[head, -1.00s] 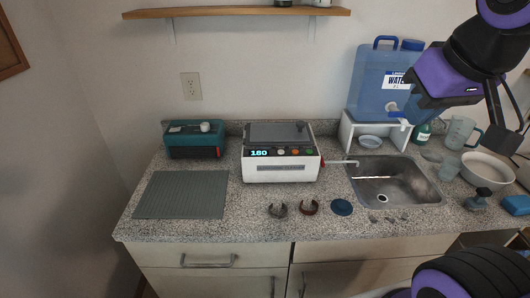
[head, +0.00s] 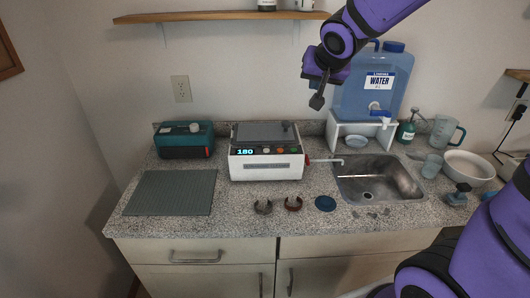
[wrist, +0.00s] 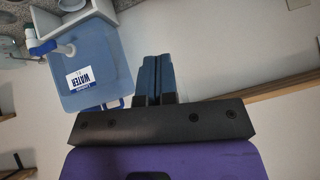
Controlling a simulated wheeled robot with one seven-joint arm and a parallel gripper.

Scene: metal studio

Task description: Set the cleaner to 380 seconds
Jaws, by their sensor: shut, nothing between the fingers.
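The cleaner (head: 266,170) is a white box with a grey lid on the counter, left of the sink. Its lit display (head: 245,152) reads 180. A row of small round buttons (head: 280,150) sits right of the display, one of them orange. My gripper (head: 317,102) is shut and empty. It hangs in the air above and to the right of the cleaner, in front of the water jug. In the wrist view, the closed fingers (wrist: 152,80) show near the middle, with the blue water jug upside down at left.
The blue water jug (head: 372,85) stands on a white stand (head: 335,125) behind the sink (head: 378,180). A teal device (head: 184,140) and a grey-green mat (head: 170,192) lie left of the cleaner. A shelf (head: 220,17) hangs above.

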